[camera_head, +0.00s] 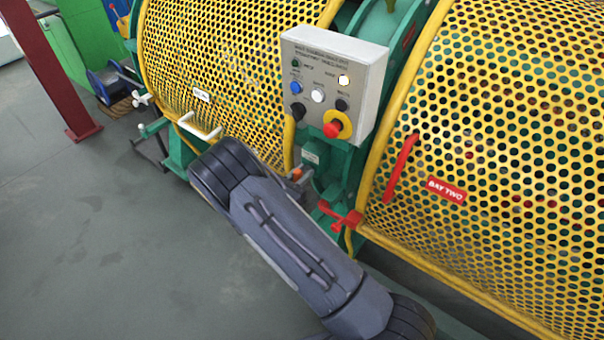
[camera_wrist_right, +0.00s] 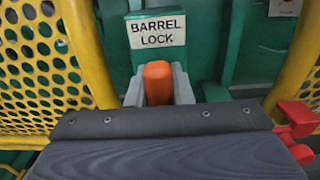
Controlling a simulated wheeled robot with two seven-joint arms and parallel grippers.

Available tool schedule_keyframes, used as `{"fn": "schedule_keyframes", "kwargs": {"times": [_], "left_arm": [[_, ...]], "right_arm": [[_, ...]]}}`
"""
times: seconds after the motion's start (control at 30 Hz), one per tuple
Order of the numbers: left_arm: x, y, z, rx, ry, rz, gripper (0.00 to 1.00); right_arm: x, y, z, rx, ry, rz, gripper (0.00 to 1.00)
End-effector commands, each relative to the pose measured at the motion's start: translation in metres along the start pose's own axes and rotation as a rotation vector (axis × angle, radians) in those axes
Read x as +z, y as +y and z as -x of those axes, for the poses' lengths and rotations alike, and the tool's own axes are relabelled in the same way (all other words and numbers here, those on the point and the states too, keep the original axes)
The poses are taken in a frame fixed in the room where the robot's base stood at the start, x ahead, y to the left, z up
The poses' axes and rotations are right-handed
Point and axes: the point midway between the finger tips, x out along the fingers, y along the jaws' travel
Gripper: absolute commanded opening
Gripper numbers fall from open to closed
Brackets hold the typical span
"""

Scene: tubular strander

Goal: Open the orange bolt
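The orange bolt (camera_wrist_right: 158,82) sits below a white plate reading "BARREL LOCK" (camera_wrist_right: 158,31) on a green housing. In the right wrist view, the two grey fingers of my right gripper (camera_wrist_right: 159,92) stand on either side of the bolt, close against it with no clear gap. In the head view only a small part of the orange bolt (camera_head: 296,174) shows, behind my right arm, which hides most of my right gripper. How far the bolt is slid or turned cannot be told. My left gripper is not in view.
A control box (camera_head: 333,85) with buttons and a red knob stands above the bolt. Yellow perforated guards flank it, the right one marked "BAY TWO" (camera_head: 446,190). A red latch (camera_head: 340,216) lies right of the bolt. Grey floor (camera_head: 90,220) is open at left.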

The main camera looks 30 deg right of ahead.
Motion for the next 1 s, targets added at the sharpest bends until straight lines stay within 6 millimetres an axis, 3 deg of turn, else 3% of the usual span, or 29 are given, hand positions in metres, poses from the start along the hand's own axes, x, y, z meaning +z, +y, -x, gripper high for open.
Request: {"fn": "schedule_keyframes", "kwargs": {"times": [0.03,0.1,0.37,0.67,0.93,0.97,1.0], "left_arm": [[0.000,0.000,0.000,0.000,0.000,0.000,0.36],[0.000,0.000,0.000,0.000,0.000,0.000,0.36],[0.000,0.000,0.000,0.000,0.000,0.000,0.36],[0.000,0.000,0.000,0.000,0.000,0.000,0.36],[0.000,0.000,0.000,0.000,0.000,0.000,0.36],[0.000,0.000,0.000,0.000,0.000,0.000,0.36],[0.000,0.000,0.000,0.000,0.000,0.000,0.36]], "right_arm": [[0.000,0.000,0.000,0.001,0.000,0.000,0.09],[0.000,0.000,0.000,0.001,0.000,0.000,0.00],[0.000,0.001,0.003,0.002,0.001,0.000,0.00],[-0.001,0.001,0.043,0.004,0.001,0.001,0.00],[-0.001,0.000,0.044,0.001,0.001,0.001,0.00],[-0.001,0.000,0.044,0.001,0.001,0.002,0.24],[-0.001,0.000,0.044,0.001,0.001,0.002,0.29]]}}
